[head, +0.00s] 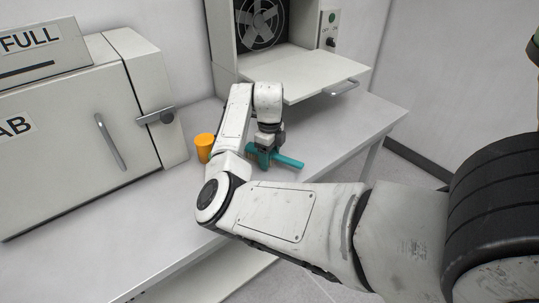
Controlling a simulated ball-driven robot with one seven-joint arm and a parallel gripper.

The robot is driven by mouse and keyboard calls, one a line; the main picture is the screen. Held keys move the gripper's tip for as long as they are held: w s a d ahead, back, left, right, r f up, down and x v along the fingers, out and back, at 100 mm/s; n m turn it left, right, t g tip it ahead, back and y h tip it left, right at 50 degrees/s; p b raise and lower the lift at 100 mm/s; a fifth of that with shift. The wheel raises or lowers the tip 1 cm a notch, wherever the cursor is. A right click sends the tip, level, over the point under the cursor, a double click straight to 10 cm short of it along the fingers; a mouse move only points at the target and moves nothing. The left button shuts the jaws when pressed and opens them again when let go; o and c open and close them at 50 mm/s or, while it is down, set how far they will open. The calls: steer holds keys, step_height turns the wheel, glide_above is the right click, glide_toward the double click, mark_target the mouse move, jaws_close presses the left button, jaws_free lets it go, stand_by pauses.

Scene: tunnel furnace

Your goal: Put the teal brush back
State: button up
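The teal brush (288,161) is at the white bench top, with its handle pointing right and slightly toward the front. My gripper (265,153) points down at the brush's left part, and the fingers overlap it in the picture. The fingertips are small and partly hidden, so I cannot tell whether they are closed on the brush or just around it. I also cannot tell whether the brush touches the bench or is slightly above it. An orange cup (204,147) stands upright on the bench to the left of my gripper.
A white cabinet with a handle (110,142) fills the left of the bench. Behind my gripper is the furnace with a fan (260,22) and a lowered door (300,75) jutting over the bench. Bare bench top (345,135) lies to the right.

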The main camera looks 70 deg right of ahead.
steer(key=shift+o, duration=0.6)
steer(key=shift+r, duration=0.1)
step_height(320, 180, up, 12)
steer(key=b, duration=0.1)
